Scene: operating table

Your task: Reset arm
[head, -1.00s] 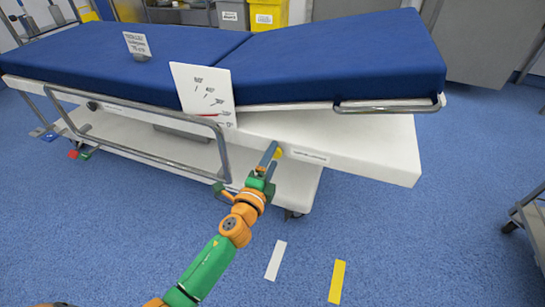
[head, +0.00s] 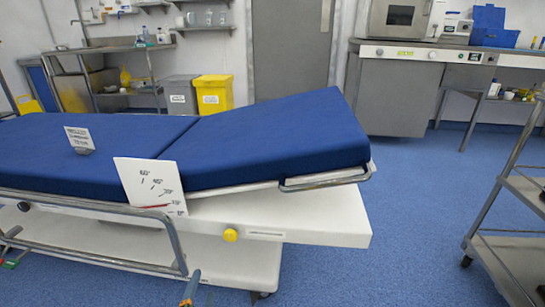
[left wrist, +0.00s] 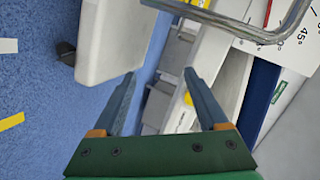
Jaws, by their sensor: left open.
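The operating table has a blue mattress (head: 270,140) with its right section raised above a white frame (head: 330,230). A round yellow knob (head: 230,235) is on the side of the frame. A white angle card (head: 152,188) stands against the near side of the mattress. My left gripper (head: 190,288) shows only as a blue fingertip at the bottom edge of the head view, in front of the table base. In the left wrist view the left gripper (left wrist: 160,76) is open and nothing is between its fingers. My right gripper is in neither view.
A metal side rail (head: 100,210) runs along the near left side of the table. A metal trolley (head: 500,240) stands at the right. Yellow (head: 212,94) and grey (head: 181,97) bins stand behind. The blue floor right of the table is clear.

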